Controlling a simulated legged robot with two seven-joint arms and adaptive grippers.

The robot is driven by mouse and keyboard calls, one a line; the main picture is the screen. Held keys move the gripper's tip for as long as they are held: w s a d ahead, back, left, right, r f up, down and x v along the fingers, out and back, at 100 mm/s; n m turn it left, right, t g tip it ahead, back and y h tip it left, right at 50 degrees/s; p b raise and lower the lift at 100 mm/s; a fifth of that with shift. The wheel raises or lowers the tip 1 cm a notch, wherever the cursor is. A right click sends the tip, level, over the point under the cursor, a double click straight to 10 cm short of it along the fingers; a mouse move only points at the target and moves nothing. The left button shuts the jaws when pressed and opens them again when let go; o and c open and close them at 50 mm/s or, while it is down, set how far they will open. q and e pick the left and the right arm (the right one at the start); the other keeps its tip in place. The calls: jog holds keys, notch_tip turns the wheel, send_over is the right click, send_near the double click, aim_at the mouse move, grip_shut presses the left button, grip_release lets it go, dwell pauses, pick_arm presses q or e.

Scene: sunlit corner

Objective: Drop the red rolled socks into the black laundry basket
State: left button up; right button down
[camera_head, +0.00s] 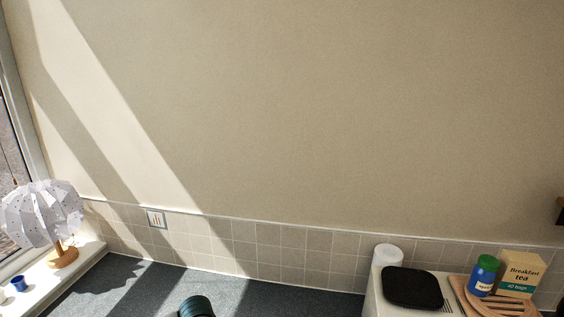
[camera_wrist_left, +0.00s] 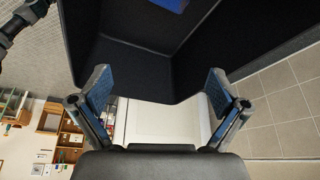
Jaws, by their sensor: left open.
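In the left wrist view a large black open container (camera_wrist_left: 140,62), which looks like the laundry basket, fills the top middle. A small blue patch (camera_wrist_left: 170,4) shows inside it at the top edge. My left gripper (camera_wrist_left: 158,86) is open, with its two fingers apart and nothing visible between them. The fingers overlap the basket's near side in the picture; I cannot tell whether they touch it. The red rolled socks are not visible in either view. Neither gripper shows in the head view, and the right one is not in view at all.
The head view shows a dark counter (camera_head: 130,287) along a tiled wall. A lamp (camera_head: 42,218) stands on the left sill. A white roll (camera_head: 386,256), black pad (camera_head: 412,288), blue jar (camera_head: 483,274) and tea box (camera_head: 521,274) crowd the right. A dark teal cylinder (camera_head: 196,306) shows at bottom.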

pick_arm(q)
jog(key=w+v, duration=0.1)
jog(key=v, duration=1)
jog(key=shift+s, duration=0.5)
